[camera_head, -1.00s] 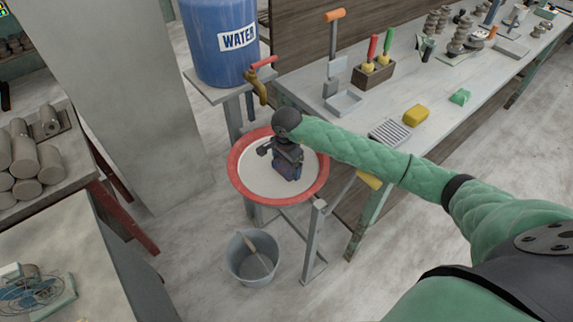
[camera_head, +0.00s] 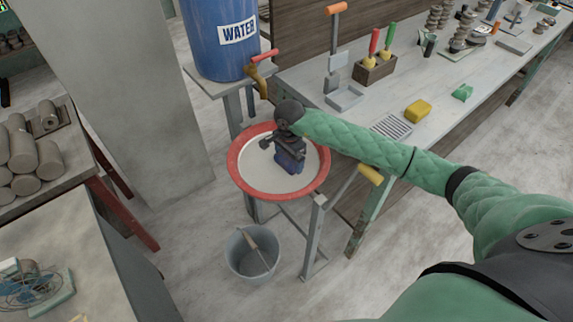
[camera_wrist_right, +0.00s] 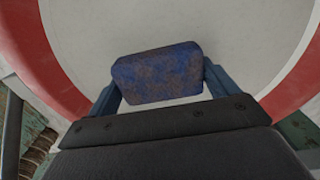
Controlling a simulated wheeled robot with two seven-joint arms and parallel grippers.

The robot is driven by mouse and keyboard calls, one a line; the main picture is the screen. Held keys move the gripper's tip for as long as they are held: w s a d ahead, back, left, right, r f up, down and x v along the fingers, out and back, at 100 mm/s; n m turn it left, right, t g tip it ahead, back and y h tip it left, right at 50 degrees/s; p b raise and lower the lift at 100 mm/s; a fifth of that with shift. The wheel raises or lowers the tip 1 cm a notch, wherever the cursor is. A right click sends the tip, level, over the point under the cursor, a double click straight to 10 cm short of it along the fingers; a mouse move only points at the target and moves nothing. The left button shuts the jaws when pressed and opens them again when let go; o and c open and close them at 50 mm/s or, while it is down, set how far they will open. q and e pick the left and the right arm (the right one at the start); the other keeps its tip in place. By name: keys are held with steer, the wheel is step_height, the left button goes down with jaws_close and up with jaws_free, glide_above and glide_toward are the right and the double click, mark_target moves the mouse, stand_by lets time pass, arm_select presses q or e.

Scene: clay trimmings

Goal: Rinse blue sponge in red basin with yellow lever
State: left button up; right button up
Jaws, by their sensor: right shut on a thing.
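The red basin (camera_head: 236,178) has a red rim and a pale inside, and sits in a grey metal stand. My right gripper (camera_wrist_right: 160,92) is over the basin, within its rim. It is shut on the blue sponge (camera_wrist_right: 156,74), which has brownish blotches and lies between the two fingers. In the head view the blue sponge (camera_head: 290,162) is partly hidden by the gripper. I cannot tell whether it touches the basin's bottom. The yellow lever (camera_head: 370,173) sticks out at the right of the basin stand, just beyond my forearm. My left gripper is out of view.
A blue water barrel (camera_head: 218,45) with a brass tap (camera_head: 261,78) stands behind the basin. A grey bucket (camera_head: 250,252) is on the floor below. A workbench (camera_head: 360,112) with a yellow block (camera_head: 418,110) and tools runs along the right. Clay rolls (camera_head: 28,150) lie at left.

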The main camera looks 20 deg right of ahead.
mark_target(289, 158)
steer(key=shift+s+a+b, duration=0.25)
steer(key=shift+a+b, duration=0.1)
steer(key=shift+a, duration=0.05)
stand_by(0.4)
steer(key=shift+w+d+b, duration=0.25)
steer(key=shift+d+b, duration=0.1)
steer(key=shift+b, duration=0.2)
steer(key=shift+r, duration=0.1)
steer(key=shift+r+p, duration=0.7)
steer(key=shift+r, duration=3.8)
